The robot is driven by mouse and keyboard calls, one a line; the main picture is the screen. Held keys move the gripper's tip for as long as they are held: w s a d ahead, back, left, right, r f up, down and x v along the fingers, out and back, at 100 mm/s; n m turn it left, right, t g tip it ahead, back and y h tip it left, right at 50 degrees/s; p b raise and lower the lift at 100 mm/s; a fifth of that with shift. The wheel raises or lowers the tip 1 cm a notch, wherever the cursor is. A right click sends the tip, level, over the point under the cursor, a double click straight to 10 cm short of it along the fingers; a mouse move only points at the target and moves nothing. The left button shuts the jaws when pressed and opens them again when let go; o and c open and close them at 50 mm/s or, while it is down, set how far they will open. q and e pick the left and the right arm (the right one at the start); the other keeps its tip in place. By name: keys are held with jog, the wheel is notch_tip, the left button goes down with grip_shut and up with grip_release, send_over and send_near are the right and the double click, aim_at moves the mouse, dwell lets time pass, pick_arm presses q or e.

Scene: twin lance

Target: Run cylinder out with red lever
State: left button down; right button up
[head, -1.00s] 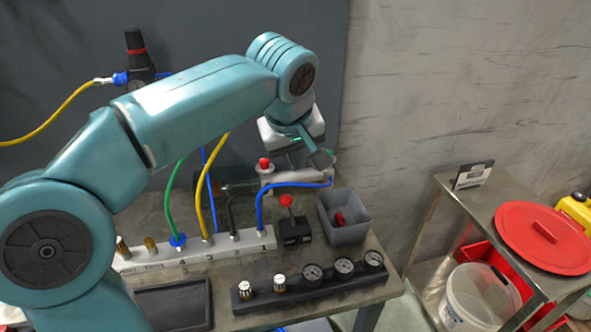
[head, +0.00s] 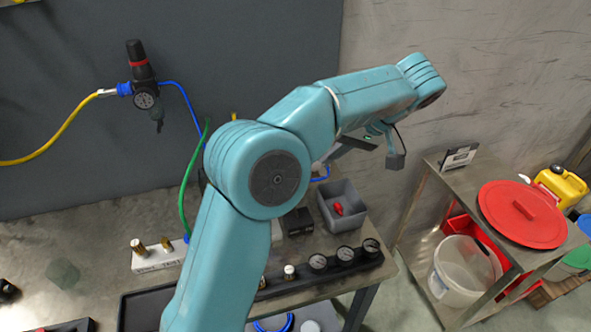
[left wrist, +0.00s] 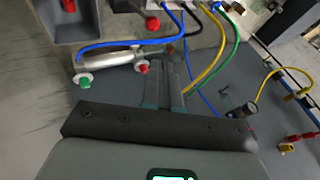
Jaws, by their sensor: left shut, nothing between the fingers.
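The silver cylinder (left wrist: 112,60) lies on the bench in the left wrist view, with a blue hose along it, a red cap (left wrist: 142,66) and a green cap (left wrist: 84,82). The red lever's ball (left wrist: 152,23) shows near the top of that view. In the head view the black lever base (head: 297,222) shows beside my arm; the lever ball and most of the cylinder are hidden there. My left gripper (left wrist: 168,66) is shut and empty, above the bench near the cylinder's red-capped end and apart from the lever. My right gripper is in neither view.
A grey bin (head: 345,220) with a red item (head: 337,209) stands right of the lever base. A gauge strip (head: 330,262) lies in front. Black, yellow and green hoses (left wrist: 232,45) run close to the gripper. A steel cart (head: 440,175) stands at right.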

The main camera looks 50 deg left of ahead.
pick_arm(q)
jog(key=s+a+f+p, duration=0.1)
jog(key=a+f, duration=0.1)
jog(key=f, duration=0.4)
jog(key=s+a+f+m+p, duration=0.1)
jog(key=s+a+f, duration=0.1)
jog(key=f, duration=0.4)
jog(key=shift+a, duration=0.4)
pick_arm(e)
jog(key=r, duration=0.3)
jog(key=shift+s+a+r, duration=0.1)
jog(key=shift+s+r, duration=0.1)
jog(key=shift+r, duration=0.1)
pick_arm(q)
jog(key=shift+w, duration=0.1)
jog(key=s+b, duration=0.1)
jog(key=s+a+b, duration=0.1)
jog(key=b, duration=0.1)
jog(key=s+b, duration=0.1)
jog(key=b, duration=0.1)
jog(key=shift+a+f+t, duration=0.1)
jog(key=shift+a+t, duration=0.15)
jog(key=shift+t, duration=0.15)
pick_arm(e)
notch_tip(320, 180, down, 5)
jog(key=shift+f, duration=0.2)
